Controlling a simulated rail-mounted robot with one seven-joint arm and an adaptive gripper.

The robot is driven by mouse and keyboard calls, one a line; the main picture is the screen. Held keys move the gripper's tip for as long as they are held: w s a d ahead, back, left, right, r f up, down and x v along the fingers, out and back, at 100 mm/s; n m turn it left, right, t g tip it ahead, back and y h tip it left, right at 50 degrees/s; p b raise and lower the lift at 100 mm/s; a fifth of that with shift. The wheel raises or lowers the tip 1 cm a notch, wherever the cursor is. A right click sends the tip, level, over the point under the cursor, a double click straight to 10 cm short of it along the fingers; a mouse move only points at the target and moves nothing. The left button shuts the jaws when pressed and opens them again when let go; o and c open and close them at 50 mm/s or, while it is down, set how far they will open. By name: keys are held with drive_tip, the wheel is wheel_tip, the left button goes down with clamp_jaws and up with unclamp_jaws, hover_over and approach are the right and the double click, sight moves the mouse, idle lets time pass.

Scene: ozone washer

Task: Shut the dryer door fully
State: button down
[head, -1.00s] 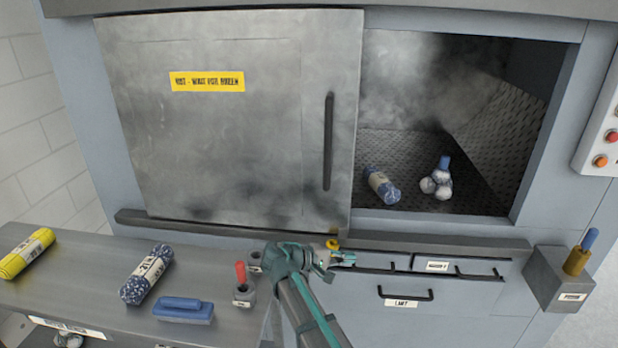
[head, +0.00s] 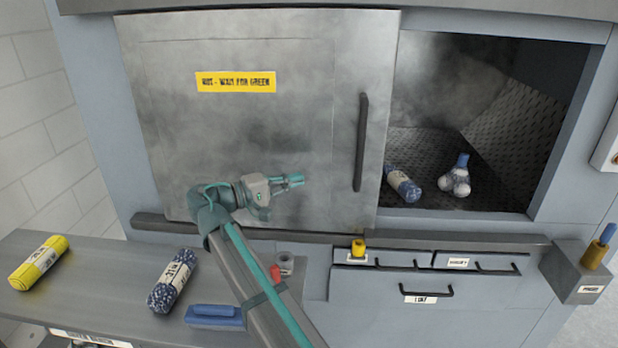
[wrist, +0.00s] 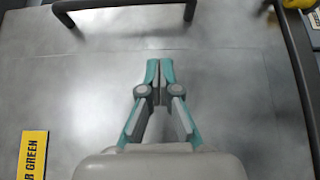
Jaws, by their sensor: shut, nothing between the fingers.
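The dryer door (head: 290,130) is a grey sliding panel with a yellow label (head: 236,82). It covers the left and middle of the dryer front. The opening (head: 450,90) on its right stands uncovered. A dark vertical handle (head: 361,142) is on the door's right side; it also runs across the top of the wrist view (wrist: 130,6). My gripper (head: 298,180) is in front of the lower door, left of the handle, pointing right. In the wrist view its teal fingers (wrist: 159,72) are shut and empty, apart from the handle.
Inside the dryer lie a blue roll (head: 403,185) and a blue-topped white bundle (head: 457,178). A rail (head: 470,240) runs below the door. The bench (head: 100,260) at left holds a yellow roll (head: 39,262), a patterned blue roll (head: 173,281) and a blue brush (head: 214,316).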

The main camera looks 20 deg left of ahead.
drive_tip(key=p, duration=0.3)
approach(343, 174)
drive_tip(key=d+r, duration=0.1)
drive_tip(key=d, duration=0.1)
drive_tip(key=w+d+r, duration=0.1)
drive_tip(key=r, duration=0.1)
drive_tip(key=shift+w+d+r, duration=0.2)
drive_tip(key=shift+d+r, duration=0.1)
drive_tip(key=shift+d, duration=0.1)
drive_tip(key=d+p, duration=0.1)
drive_tip(key=d, duration=0.3)
drive_tip(key=shift+f, duration=0.15)
drive_tip(key=shift+d, duration=0.15)
